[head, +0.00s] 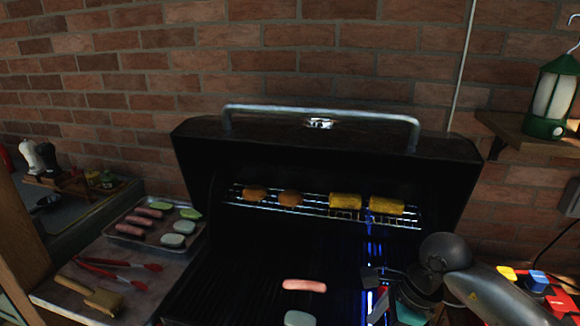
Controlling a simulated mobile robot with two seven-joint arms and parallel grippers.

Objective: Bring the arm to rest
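My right arm comes in from the right, and its dark gripper (373,292) is over the right part of the open black grill (190,170). Its two fingers look apart, with nothing seen between them. It is to the right of a pink sausage (304,286) on the grill's lower grate. A pale piece of food (299,318) lies below the sausage, cut off by the picture's bottom edge. My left gripper is not in view.
The upper rack holds two brown pieces (290,198) and two yellow corn pieces (386,206). On the left side shelf are a food tray (120,231), red tongs (100,264) and a brush (103,301). A green lantern (552,95) stands on the right wall shelf (510,128). Coloured blocks (536,281) are at the lower right.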

